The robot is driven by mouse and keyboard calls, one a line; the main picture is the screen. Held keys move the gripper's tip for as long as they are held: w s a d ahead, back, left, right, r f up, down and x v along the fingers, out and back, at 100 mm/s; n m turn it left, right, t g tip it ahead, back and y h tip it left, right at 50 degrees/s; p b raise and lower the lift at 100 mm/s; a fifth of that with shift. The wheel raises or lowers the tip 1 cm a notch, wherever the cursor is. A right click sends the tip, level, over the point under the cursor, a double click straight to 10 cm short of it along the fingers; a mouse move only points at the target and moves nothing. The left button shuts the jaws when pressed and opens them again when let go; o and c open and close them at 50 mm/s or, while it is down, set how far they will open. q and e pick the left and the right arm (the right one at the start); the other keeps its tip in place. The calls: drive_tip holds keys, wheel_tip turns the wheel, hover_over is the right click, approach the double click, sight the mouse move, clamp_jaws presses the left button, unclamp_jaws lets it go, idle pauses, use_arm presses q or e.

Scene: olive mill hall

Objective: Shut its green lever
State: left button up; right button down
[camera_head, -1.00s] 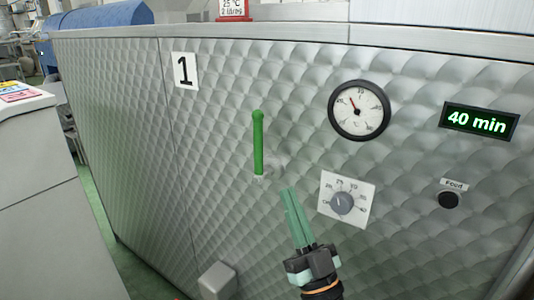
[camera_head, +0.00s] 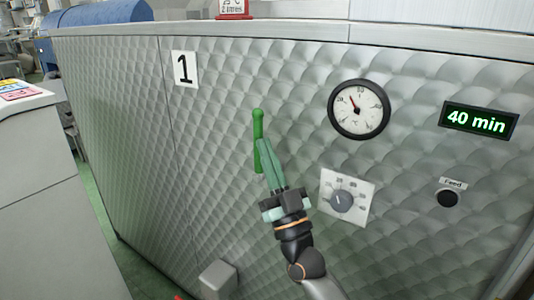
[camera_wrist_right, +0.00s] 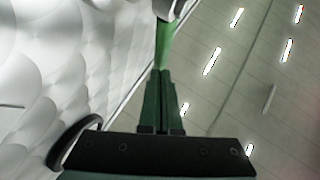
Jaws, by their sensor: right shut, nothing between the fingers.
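The green lever (camera_head: 258,128) stands upright on the quilted metal front of machine 1, left of the dial gauge. My right gripper (camera_head: 263,147) is shut and empty, its pale green fingers reaching up in front of the lever's lower half. In the head view the fingertips overlap the lever; I cannot tell whether they touch it. In the right wrist view the shut fingers (camera_wrist_right: 162,75) point at the green lever (camera_wrist_right: 165,42), which shows just beyond their tips. The lever's pivot is mostly hidden in the head view. My left gripper is not in view.
Right of the lever are a round gauge (camera_head: 359,109), a knob on a white plate (camera_head: 343,200), a "40 min" display (camera_head: 478,120) and a black feed button (camera_head: 447,198). A grey box (camera_head: 217,279) juts out low on the front. A grey cabinet (camera_head: 40,185) stands at left.

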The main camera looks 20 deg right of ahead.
drive_tip(key=shift+r+p, duration=0.2)
drive_tip(key=shift+p, duration=0.4)
drive_tip(key=shift+w+a+n+g+p, duration=0.15)
drive_tip(key=shift+n+g+p, duration=0.15)
drive_tip(key=shift+n+p, duration=0.15)
